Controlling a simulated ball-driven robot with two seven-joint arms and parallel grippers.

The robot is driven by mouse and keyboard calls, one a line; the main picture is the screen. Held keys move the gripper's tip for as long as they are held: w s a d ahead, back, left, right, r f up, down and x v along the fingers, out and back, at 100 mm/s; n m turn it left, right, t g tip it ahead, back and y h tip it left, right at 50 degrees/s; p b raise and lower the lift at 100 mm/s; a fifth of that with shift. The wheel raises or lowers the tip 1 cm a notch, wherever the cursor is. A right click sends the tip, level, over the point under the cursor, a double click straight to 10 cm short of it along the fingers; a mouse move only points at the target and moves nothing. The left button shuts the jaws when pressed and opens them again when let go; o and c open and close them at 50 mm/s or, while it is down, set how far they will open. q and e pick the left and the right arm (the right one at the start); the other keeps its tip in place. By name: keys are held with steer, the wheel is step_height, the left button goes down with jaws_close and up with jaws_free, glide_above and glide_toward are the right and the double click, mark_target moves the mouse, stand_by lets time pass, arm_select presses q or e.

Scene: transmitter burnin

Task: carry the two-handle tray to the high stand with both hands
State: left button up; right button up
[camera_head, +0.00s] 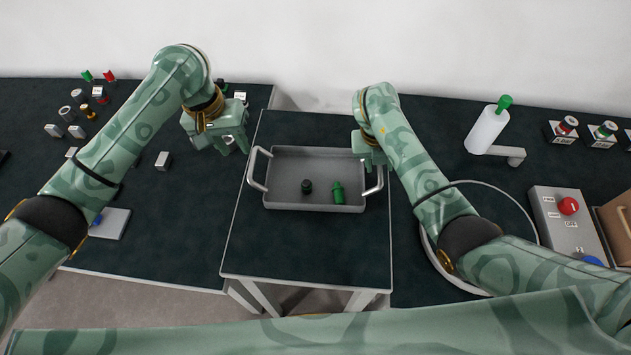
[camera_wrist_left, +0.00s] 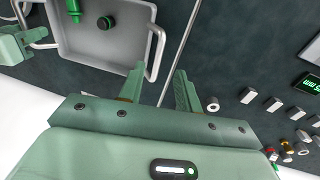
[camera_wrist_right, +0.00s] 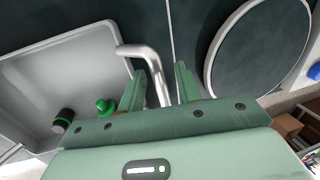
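The grey two-handle tray (camera_head: 290,160) lies level on a dark-topped table (camera_head: 300,245) with white legs. A black knob-like part (camera_head: 307,186) and a green part (camera_head: 338,192) are in it. My left gripper (camera_head: 240,142) is open and empty, above and left of the tray's left handle (camera_head: 256,168); in the left wrist view the handle (camera_wrist_left: 158,52) is outside the fingers. My right gripper (camera_head: 371,160) is at the right handle (camera_head: 378,182). In the right wrist view the handle (camera_wrist_right: 154,68) passes between its spread fingers. I cannot tell which surface is the high stand.
A round dark disc with a pale rim (camera_wrist_right: 208,70) stands right of the table, partly behind my right arm. A control box with a red button (camera_head: 568,205) and a white cylinder (camera_head: 486,130) are further right. Several small parts (camera_head: 78,96) lie on the left bench.

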steer(key=shift+r, duration=0.2)
arm_select(q)
steer(key=shift+a+r, duration=0.15)
steer(key=shift+r, duration=0.65)
arm_select(e)
steer(key=v, duration=1.1)
steer(key=shift+r, duration=0.3)
steer(key=shift+a, duration=0.1)
